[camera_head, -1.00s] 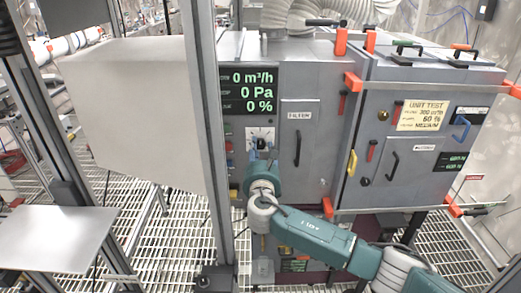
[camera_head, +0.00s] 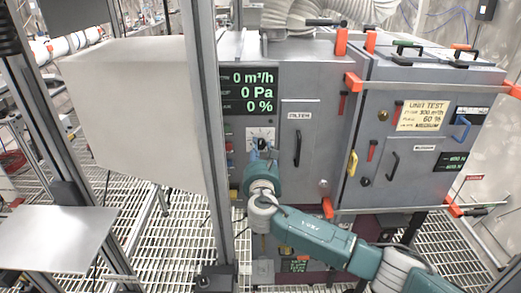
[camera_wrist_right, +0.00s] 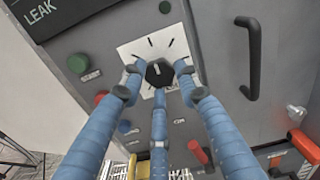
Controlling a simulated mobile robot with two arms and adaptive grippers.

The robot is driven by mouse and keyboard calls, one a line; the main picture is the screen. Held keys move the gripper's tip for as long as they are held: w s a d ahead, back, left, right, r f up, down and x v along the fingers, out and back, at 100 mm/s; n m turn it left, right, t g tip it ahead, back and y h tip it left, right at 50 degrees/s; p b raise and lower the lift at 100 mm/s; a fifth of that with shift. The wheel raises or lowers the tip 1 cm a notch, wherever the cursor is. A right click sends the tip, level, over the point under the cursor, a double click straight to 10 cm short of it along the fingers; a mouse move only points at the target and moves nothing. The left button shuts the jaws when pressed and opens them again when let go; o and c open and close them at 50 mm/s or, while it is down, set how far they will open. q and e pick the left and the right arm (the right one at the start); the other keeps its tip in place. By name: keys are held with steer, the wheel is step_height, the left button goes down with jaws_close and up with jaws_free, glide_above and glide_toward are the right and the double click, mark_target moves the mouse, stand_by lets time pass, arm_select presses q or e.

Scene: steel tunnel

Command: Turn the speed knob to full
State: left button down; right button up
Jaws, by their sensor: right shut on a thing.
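The black speed knob (camera_wrist_right: 159,72) sits on a white dial plate (camera_wrist_right: 146,50) with dark tick marks. Its white pointer line is roughly upright in the right wrist view. My right gripper (camera_wrist_right: 160,80) is shut on the knob with three blue fingers, one at each side and one from below. In the head view the right gripper (camera_head: 262,147) is at the white dial plate below the display (camera_head: 249,90), hiding most of the knob. The display reads 0 m³/h, 0 Pa and 0 %. My left gripper is not in view.
A green button (camera_wrist_right: 77,63) and a red button (camera_wrist_right: 101,97) lie left of the dial. A black door handle (camera_wrist_right: 251,57) stands out at the right, and a red lever (camera_wrist_right: 198,151) is lower. A steel post (camera_head: 205,120) stands left of the panel.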

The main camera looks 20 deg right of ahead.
steer(key=shift+f, duration=0.2)
stand_by(0.5)
steer(key=o, duration=1.2)
steer(key=shift+c, duration=0.2)
steer(key=shift+r, duration=0.1)
steer(key=shift+s, duration=0.1)
steer(key=v, duration=1.1)
steer(key=shift+s, duration=0.4)
steer(key=shift+a, duration=0.1)
